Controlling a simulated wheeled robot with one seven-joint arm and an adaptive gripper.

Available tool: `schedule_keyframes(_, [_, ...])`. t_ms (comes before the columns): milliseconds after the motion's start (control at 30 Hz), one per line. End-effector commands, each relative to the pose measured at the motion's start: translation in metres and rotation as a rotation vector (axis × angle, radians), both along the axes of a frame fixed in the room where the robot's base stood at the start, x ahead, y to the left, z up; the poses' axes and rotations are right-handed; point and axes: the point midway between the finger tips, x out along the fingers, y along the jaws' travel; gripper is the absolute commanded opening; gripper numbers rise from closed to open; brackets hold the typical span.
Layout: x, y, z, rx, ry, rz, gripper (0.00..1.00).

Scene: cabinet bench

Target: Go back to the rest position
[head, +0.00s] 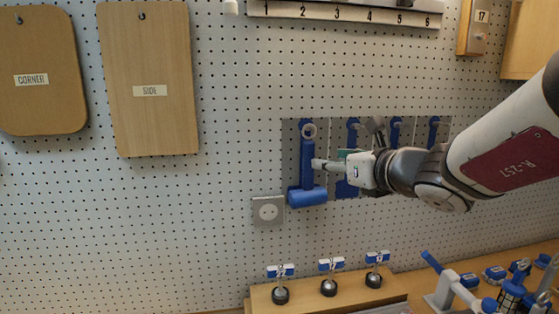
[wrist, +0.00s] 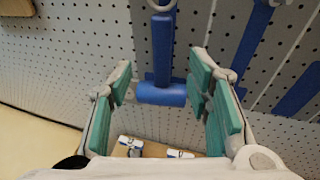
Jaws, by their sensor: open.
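My gripper (head: 328,165) is at the pegboard, beside the handle of a blue hammer-shaped tool (head: 307,197). The tool hangs head down by its ring on the leftmost hook of a grey panel (head: 343,129). In the wrist view my gripper (wrist: 163,72) is open, with its teal-padded fingers spread. The blue tool (wrist: 162,95) appears in the gap between them, upright, with its head across the bottom. I cannot tell whether a finger touches it.
Other hooks and blue shapes (head: 395,130) lie right of the tool. A socket (head: 268,211) is below left. A wooden shelf (head: 260,301) with several labelled knobs (head: 328,287) stands below. Wooden boards (head: 150,120) hang at left. Blue-grey tools (head: 455,285) stand at lower right.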

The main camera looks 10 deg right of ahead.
Motion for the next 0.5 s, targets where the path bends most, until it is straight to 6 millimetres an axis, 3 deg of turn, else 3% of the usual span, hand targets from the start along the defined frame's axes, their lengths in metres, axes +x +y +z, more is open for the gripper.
schedule_keyframes(200, [-0.028, -0.008, 0.007, -0.001, -0.001, -0.001, 0.46])
schedule_keyframes(367, [-0.036, -0.010, 0.008, -0.001, -0.001, 0.000, 0.46])
schedule_keyframes(500, [-0.053, 0.023, 0.004, -0.189, -0.012, 0.145, 0.46])
